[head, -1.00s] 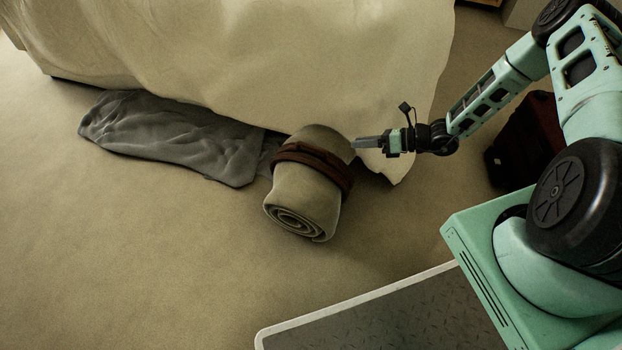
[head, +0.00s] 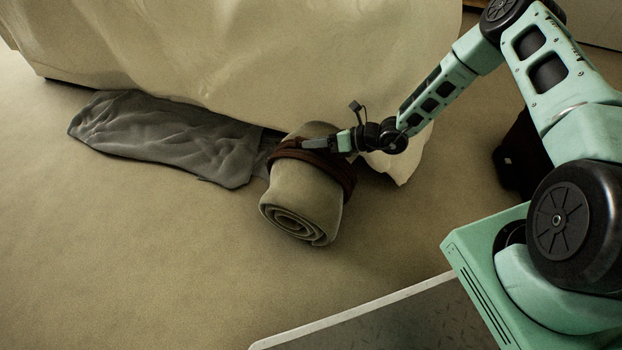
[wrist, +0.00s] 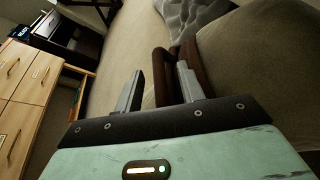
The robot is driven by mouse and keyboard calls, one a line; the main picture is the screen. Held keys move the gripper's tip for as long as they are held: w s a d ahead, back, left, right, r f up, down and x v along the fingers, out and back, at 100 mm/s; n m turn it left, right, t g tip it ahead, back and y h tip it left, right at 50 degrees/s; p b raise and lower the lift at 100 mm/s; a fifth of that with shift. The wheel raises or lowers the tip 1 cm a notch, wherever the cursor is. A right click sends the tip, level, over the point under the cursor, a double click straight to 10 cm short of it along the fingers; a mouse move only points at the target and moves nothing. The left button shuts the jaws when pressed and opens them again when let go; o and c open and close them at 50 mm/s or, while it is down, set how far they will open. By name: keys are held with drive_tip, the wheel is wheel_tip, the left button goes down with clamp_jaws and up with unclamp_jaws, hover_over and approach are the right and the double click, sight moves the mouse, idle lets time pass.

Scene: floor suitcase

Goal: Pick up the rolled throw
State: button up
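The rolled throw (head: 300,190) is a thick beige roll on the carpet, its spiral end facing the front. A dark brown strap (head: 335,170) with a raised handle band goes round it. My gripper (head: 308,144) is at the strap on the upper side of the roll. In the wrist view my gripper (wrist: 160,76) has its two fingers apart, with a loop of the brown strap (wrist: 161,62) showing between and just beyond them. The rolled throw (wrist: 262,55) fills the right of that view. Whether the fingers touch the strap is unclear.
A draped beige cover (head: 260,60) hangs just behind the roll. A grey crumpled cloth (head: 165,135) lies to its left. A dark case (head: 520,155) stands to the right, partly behind my arm. Open carpet (head: 130,250) lies at front left. Wooden drawers (wrist: 25,85) show in the wrist view.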

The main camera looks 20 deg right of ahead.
drive_tip(key=shift+x, duration=0.8)
clamp_jaws()
idle(0.7)
drive_tip(key=shift+r, duration=0.1)
